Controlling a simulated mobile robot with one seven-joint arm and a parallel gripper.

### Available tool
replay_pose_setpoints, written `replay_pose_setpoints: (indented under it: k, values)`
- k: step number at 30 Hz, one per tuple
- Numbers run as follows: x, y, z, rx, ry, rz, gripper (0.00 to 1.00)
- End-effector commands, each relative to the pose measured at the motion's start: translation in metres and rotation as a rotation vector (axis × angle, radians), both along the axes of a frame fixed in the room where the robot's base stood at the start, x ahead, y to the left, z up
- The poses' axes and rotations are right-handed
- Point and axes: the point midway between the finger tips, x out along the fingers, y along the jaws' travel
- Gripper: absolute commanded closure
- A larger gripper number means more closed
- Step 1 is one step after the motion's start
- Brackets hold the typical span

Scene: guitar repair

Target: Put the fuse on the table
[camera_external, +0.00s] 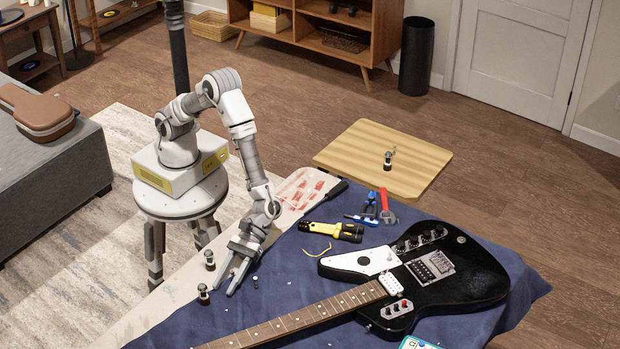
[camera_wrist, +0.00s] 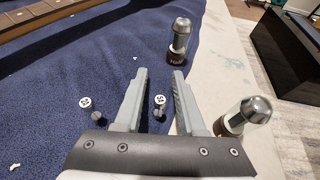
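My gripper (camera_external: 231,284) is open, its fingers pointing down over the blue cloth; it also shows in the wrist view (camera_wrist: 160,82). A silver-capped cylinder with a dark base (camera_wrist: 178,42) stands on the cloth beyond the fingertips. A second such cylinder (camera_wrist: 240,115) stands right of the fingers on the pale surface. They also show in the external view, one nearer the front (camera_external: 203,294), one behind (camera_external: 209,260). One small screw-like piece (camera_wrist: 159,103) shows between the fingers, another (camera_wrist: 87,106) to their left. I cannot tell for certain which is the fuse.
A wooden table (camera_external: 345,150) at the back holds a similar dark, silver-topped piece (camera_external: 388,160). A black guitar (camera_external: 455,275) lies on the blue cloth (camera_external: 300,272). A yellow-black tool (camera_external: 335,230), a red wrench (camera_external: 387,207) and blue-handled pliers (camera_external: 367,217) lie behind it.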

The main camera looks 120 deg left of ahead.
Motion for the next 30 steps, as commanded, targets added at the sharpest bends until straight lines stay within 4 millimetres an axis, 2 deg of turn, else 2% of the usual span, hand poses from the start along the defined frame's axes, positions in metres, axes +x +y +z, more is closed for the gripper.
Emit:
replay_pose_setpoints:
  k: [11, 14, 24, 30]
  values:
    - [0.0, 0.001, 0.006, 0.0, 0.0, 0.001, 0.6]
    - [-0.001, 0.015, 0.012, 0.001, -0.001, 0.003, 0.6]
    - [-0.01, 0.081, 0.04, 0.0, 0.001, 0.004, 0.6]
    - [-0.013, 0.104, 0.048, 0.0, -0.001, 0.001, 0.6]
